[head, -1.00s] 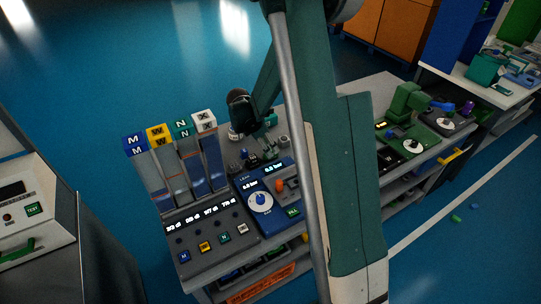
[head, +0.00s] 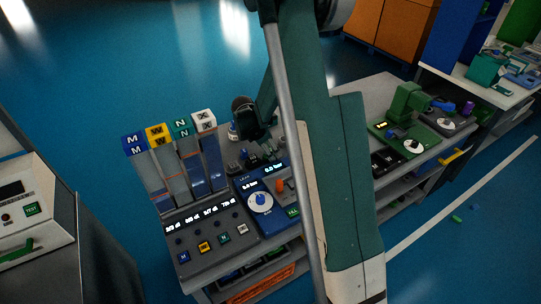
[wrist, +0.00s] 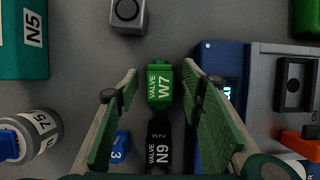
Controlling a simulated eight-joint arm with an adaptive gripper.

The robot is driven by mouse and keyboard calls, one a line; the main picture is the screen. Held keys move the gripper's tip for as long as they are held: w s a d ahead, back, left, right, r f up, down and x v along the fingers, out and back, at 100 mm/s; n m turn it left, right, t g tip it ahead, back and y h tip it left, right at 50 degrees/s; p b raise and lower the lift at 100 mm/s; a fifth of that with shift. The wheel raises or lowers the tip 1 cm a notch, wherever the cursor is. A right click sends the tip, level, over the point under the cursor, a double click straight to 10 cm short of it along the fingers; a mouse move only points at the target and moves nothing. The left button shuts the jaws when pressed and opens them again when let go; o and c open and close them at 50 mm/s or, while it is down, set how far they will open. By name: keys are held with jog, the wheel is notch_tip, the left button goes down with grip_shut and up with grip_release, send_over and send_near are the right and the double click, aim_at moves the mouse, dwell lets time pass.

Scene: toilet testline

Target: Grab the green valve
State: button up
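The green valve (wrist: 160,85), marked "VALVE W7", stands upper middle in the wrist view on the grey bench top. My gripper (wrist: 161,88) is open, with one green-padded finger on each side of the valve and visible gaps between. I cannot tell how far above the bench the fingertips are. A black valve (wrist: 158,145) marked "N9" sits just below the green one, also between the fingers. In the head view my gripper (head: 258,140) is dark and small over the bench behind the blue leak panel; the green valve cannot be made out there.
In the wrist view a blue panel (wrist: 220,65) lies close to the right finger. A blue item marked "3" (wrist: 119,147) is by the left finger. A grey block (wrist: 128,14), a teal N5 block (wrist: 25,40) and a grey-white cylinder (wrist: 38,132) stand around.

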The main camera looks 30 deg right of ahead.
aim_at(271, 150)
jog(key=c, duration=1.1)
jog(key=shift+o, duration=0.2)
jog(key=shift+r, duration=0.1)
jog(key=shift+r+p, duration=0.65)
jog(key=shift+r, duration=4.25)
